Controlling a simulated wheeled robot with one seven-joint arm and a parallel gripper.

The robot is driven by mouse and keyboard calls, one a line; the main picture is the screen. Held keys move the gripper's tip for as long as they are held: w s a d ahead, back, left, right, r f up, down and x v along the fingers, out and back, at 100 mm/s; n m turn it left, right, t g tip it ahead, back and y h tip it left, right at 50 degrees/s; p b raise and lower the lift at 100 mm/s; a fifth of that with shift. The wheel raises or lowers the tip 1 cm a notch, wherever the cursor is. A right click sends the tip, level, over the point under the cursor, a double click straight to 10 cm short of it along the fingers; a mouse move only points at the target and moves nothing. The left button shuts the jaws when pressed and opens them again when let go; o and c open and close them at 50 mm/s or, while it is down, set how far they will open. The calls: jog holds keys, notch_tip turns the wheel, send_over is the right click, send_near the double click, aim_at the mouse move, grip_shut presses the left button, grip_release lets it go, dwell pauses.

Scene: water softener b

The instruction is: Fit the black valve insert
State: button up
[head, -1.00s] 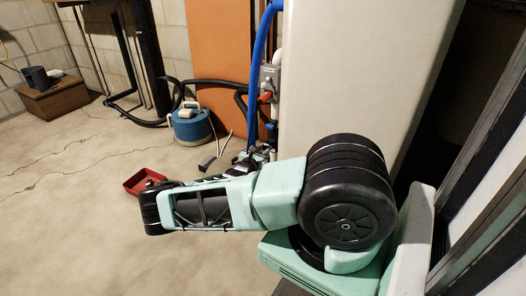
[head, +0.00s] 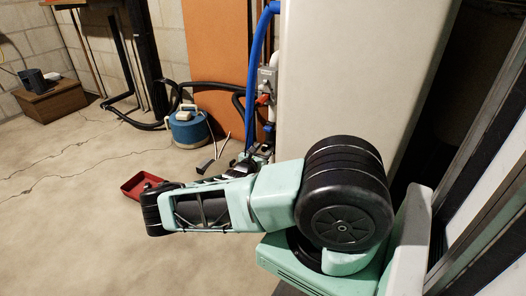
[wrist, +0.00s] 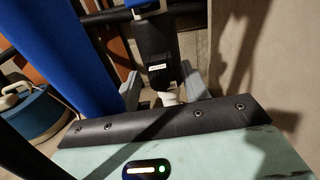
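In the wrist view a black cylindrical part with a small white label (wrist: 158,54) stands between the two grey fingers of my gripper (wrist: 165,88). This may be the black valve insert; I cannot tell for sure. A pale piece (wrist: 168,98) shows just below its lower end. The fingers flank the black part closely, but whether they touch it is not clear. In the head view my gripper's end is small and largely hidden behind my arm, near the pipework (head: 262,151) at the foot of the tall pale cabinet (head: 345,80).
A thick blue pipe (wrist: 55,50) runs close on the left in the wrist view. A blue vacuum (head: 188,128) with a black hose and a red tray (head: 132,187) are on the floor. A grey valve box with a red handle (head: 265,84) is above.

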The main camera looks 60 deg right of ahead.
jog(key=s+a+p, duration=0.1)
jog(key=a+p, duration=0.4)
jog(key=a, duration=1.2)
jog(key=shift+s+a+p, duration=0.2)
jog(key=shift+s+p, duration=0.05)
jog(key=shift+p, duration=0.15)
